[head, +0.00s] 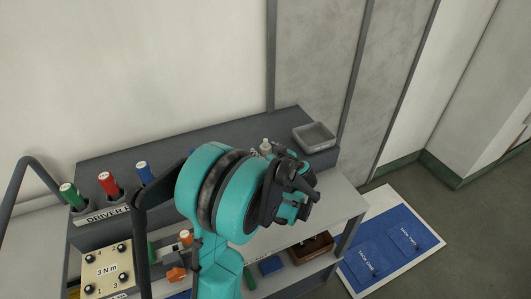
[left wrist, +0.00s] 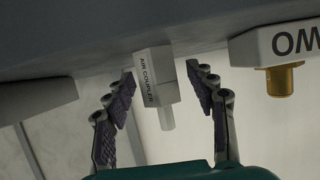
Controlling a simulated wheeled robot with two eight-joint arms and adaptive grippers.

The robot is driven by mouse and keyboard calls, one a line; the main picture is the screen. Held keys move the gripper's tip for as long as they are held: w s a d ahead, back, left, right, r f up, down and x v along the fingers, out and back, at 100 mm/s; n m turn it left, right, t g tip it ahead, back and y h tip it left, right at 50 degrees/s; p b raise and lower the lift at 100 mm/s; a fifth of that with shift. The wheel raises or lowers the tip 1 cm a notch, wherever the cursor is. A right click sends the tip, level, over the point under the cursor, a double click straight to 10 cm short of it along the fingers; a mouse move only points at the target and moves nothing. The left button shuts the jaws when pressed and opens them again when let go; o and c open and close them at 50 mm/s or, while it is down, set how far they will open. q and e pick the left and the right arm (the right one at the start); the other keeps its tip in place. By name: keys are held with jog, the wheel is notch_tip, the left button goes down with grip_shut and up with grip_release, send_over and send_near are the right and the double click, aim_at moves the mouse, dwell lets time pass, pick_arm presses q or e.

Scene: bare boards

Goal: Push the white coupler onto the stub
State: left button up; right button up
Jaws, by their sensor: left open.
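In the left wrist view a pale block (left wrist: 154,75) lettered "AIR COUPLER" has a small whitish cylinder (left wrist: 167,118) sticking out of its end. I cannot tell whether this cylinder is the white coupler or part of a holder. My left gripper (left wrist: 166,100) is open, with one finger on each side of the block and cylinder and visible gaps on both sides. In the head view my left gripper (head: 298,190) is over the bench, and its arm hides what is beneath. A brass fitting (left wrist: 279,80), possibly the stub, projects from another pale block. My right gripper is not in view.
A grey tray (head: 314,137) and a small white bottle-like item (head: 266,147) stand at the bench's back. Green (head: 72,196), red (head: 108,184) and blue (head: 145,173) handled drivers stand in a rack at left. A torque plate (head: 107,271) lies in front.

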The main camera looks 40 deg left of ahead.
pick_arm(q)
jog(key=shift+d+r, duration=0.1)
jog(key=shift+c, duration=0.9)
grip_shut()
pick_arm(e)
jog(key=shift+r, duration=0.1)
